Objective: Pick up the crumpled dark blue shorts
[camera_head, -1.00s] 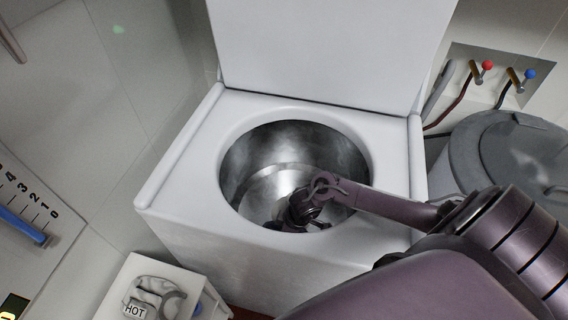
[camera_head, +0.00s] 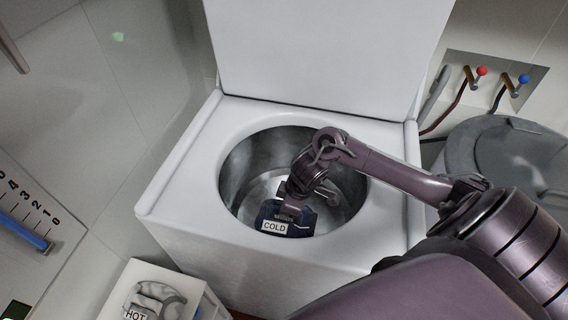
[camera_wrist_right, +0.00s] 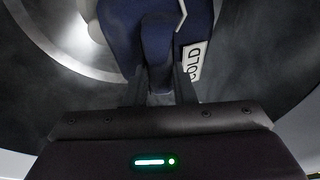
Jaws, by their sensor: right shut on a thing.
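The crumpled dark blue shorts (camera_head: 297,225) hang at my right gripper (camera_head: 291,208), inside the drum opening of the white washer. A white label reading COLD (camera_head: 274,227) is on them. The right gripper is shut on the shorts. In the right wrist view the dark blue cloth (camera_wrist_right: 118,30) is pinched between the fingers (camera_wrist_right: 160,88), with part of the COLD label beside them. The lower end of the shorts is partly hidden by the near drum rim. My left gripper is not in view.
The white washer (camera_head: 180,175) has its lid (camera_head: 330,45) raised behind the steel drum (camera_head: 240,165). A box with a white cloth labelled HOT (camera_head: 135,312) stands at the lower left. A grey lidded bin (camera_head: 500,150) is at the right, below the red and blue taps.

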